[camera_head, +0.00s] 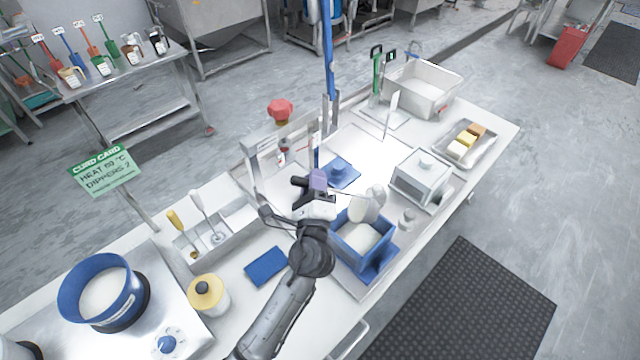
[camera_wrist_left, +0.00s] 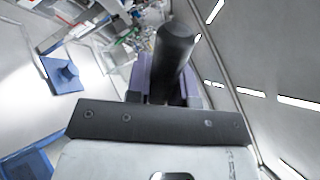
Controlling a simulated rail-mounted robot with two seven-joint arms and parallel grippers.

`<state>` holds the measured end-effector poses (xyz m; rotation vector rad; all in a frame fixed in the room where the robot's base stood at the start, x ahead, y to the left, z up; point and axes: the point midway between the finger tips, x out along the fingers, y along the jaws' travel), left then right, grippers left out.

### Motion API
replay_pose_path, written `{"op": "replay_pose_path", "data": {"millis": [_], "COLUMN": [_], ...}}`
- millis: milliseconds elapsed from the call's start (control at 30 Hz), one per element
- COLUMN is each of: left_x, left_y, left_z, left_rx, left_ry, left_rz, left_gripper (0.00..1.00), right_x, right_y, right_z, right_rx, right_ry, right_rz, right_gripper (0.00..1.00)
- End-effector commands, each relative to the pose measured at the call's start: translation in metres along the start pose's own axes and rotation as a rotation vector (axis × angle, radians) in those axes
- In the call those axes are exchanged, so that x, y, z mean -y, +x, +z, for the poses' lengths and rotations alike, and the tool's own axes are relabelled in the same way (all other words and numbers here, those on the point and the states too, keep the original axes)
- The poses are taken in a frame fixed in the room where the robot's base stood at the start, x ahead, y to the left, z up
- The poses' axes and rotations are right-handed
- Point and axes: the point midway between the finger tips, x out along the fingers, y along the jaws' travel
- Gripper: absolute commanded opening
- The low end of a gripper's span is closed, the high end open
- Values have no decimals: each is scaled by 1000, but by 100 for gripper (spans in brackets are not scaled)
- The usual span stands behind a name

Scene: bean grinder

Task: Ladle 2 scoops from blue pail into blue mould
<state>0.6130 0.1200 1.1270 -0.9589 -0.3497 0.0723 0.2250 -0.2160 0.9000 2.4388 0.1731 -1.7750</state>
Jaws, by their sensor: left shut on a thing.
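My left gripper (camera_head: 318,182) is over the middle of the bench, shut on a dark handle; its fingers have purple pads. In the left wrist view the dark cylindrical handle (camera_wrist_left: 173,55) stands between the fingers; its far end is hidden. A round blue pail (camera_head: 70,300) with white contents sits on a hotplate at the left. A square blue mould (camera_head: 377,258) holding white material stands right of my left arm. A pale, rounded piece (camera_head: 374,198) shows at the mould's back edge; I cannot tell if it joins the held handle. My right gripper is not in view.
A blue plate with a knob (camera_head: 340,172) lies behind the gripper. A white box (camera_head: 420,180) and a tray of blocks (camera_head: 462,150) are at right.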

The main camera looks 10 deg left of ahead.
Motion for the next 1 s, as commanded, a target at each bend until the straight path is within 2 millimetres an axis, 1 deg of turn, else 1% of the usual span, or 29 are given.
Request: {"op": "replay_pose_path", "data": {"millis": [33, 100, 500, 733, 1000], "left_x": [-6, -10, -30, -35, -37], "left_y": [-2, -4, -10, -12, -12], "left_z": [-2, -1, 4, 7, 8], "left_rx": [6, 14, 53, 66, 71], "left_ry": [-18, -41, -161, -200, -216], "left_rz": [-2, -2, -4, -4, -4], "left_gripper": [0, 0, 0, 0, 0], "right_x": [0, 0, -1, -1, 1], "right_y": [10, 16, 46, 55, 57], "right_z": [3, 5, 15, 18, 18], "right_rx": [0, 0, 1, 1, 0], "right_ry": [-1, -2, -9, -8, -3], "right_rz": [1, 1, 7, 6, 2], "right_gripper": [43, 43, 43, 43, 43]}}
